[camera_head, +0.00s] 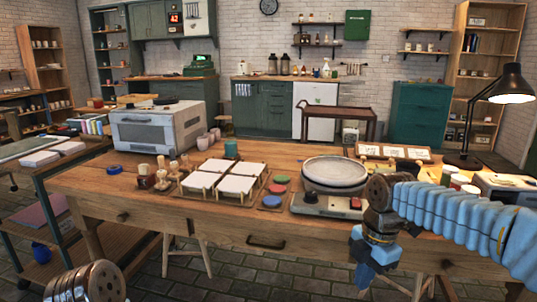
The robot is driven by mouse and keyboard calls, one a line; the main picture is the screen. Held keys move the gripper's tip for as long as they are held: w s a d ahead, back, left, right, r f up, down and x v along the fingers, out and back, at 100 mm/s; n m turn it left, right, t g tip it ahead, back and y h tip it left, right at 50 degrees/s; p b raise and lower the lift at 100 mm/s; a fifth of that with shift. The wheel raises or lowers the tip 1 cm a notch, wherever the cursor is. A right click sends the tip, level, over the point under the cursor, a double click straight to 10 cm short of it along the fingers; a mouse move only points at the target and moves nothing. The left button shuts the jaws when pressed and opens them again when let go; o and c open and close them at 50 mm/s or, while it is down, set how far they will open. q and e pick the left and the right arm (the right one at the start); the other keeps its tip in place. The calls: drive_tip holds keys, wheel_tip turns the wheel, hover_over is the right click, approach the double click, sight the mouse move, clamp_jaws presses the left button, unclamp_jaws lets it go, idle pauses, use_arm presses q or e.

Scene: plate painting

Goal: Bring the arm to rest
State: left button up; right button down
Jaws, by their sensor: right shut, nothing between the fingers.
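My right arm (455,212) comes in from the right in a light blue ribbed sleeve. It reaches across the table's front right part and bends down at a dark wrist joint. My right gripper (366,276) is blue, points down in front of the table's front edge, and is shut and empty. It hangs below and in front of the wheel's base. My left gripper is not in view; only a rounded metal part of my own shows at the bottom left.
The wooden table (120,190) carries a round grey turntable (335,171), white tiles on a tray (238,187), coloured discs (272,201), a small oven (158,126) and brushes (162,175). A black lamp (508,85) stands at right. Floor in front of the table is open.

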drive_tip(key=s+a+f+m+y, duration=0.1)
drive_tip(key=a+f+m, duration=0.3)
drive_tip(key=f, duration=0.8)
drive_tip(key=a+f+m+y, duration=0.1)
drive_tip(key=a+f+m, duration=0.3)
drive_tip(key=f, duration=0.8)
drive_tip(key=s+a+f+m+y, duration=0.1)
drive_tip(key=s+f+m, duration=1.4)
drive_tip(key=f+m, duration=0.1)
drive_tip(key=shift+s+a+f+t, duration=0.3)
drive_tip(key=shift+s+f, duration=0.05)
drive_tip(key=shift+f, duration=0.15)
